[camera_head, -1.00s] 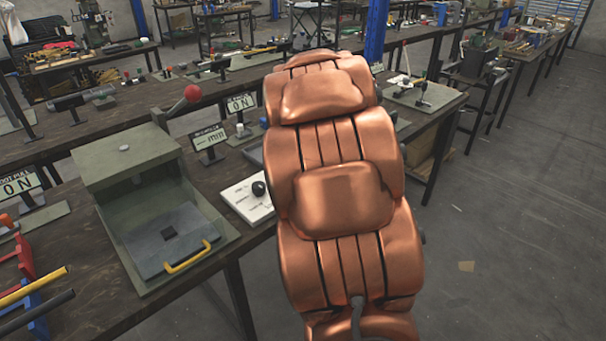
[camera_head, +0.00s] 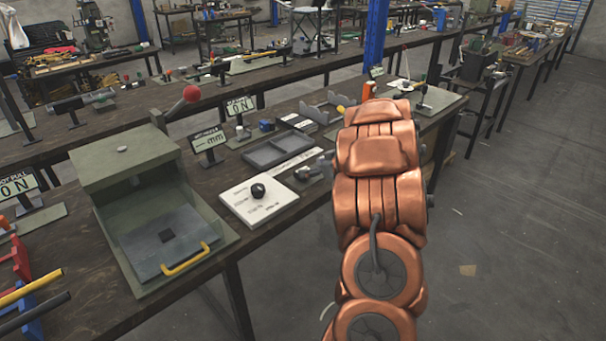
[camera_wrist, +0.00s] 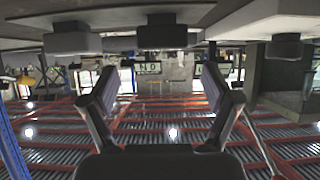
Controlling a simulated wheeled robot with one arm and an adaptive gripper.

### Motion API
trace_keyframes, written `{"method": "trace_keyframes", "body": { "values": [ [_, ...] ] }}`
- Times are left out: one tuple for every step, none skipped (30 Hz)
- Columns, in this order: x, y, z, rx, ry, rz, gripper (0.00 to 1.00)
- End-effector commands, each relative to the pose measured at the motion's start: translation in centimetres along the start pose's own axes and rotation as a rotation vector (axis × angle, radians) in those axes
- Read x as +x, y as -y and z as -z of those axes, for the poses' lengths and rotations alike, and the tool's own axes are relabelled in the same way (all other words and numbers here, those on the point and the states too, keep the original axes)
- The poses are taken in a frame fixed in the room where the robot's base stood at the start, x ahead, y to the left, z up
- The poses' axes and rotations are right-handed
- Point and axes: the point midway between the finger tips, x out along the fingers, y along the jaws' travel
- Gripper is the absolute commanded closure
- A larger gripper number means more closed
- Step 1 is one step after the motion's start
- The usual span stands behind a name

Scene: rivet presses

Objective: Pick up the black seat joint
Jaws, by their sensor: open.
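A small black rounded part (camera_head: 258,190) stands on a white printed plate (camera_head: 240,205) near the front edge of the bench in the head view. It is the black piece that stands out most, but I cannot tell for sure that it is the seat joint. My gripper (camera_wrist: 163,95) shows in the wrist view with its two dark fingers spread apart and nothing between them. That view is upside down, with the ceiling below and dark blocky parts (camera_wrist: 165,35) at the top. In the head view my copper arm hides the gripper.
Left of the plate is a green press box (camera_head: 125,150) with a yellow handle (camera_head: 187,260) and a red ball lever (camera_head: 192,94). Small signs (camera_head: 208,140) stand on the bench. Open floor (camera_head: 500,220) is at the right.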

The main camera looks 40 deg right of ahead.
Motion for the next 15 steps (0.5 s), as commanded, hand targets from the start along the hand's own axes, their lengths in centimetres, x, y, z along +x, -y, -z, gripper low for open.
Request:
{"method": "trace_keyframes", "body": {
  "values": [
    [0.3, 0.0, 0.0, 0.000, 0.000, 0.000, 0.12],
    [0.5, 0.0, 0.0, 0.000, 0.001, 0.000, 0.12],
    [0.6, 0.0, -0.1, 0.000, 0.001, -0.001, 0.12],
    [0.7, 0.0, -0.1, 0.000, 0.001, -0.001, 0.12],
    [0.9, 0.0, -0.1, 0.000, 0.002, -0.001, 0.12],
    [1.2, 0.1, -0.2, 0.000, 0.002, 0.000, 0.12],
    [1.4, 0.1, -0.3, 0.000, 0.002, 0.000, 0.12],
    [1.7, 0.2, -0.3, 0.001, 0.002, 0.001, 0.12],
    [2.2, 0.2, -0.4, 0.002, 0.002, 0.001, 0.12],
    [2.5, 0.3, -0.5, 0.002, 0.002, 0.001, 0.12],
    [2.9, 0.3, -0.6, 0.001, 0.002, 0.001, 0.12],
    [3.4, 0.4, -0.6, 0.000, 0.002, 0.002, 0.12],
    [3.8, 0.5, -0.7, 0.000, 0.001, 0.002, 0.12],
    [4.1, 0.4, -0.6, -0.001, 0.000, 0.001, 0.12],
    [4.5, 0.4, -0.6, -0.001, 0.000, 0.001, 0.12]
  ]
}}
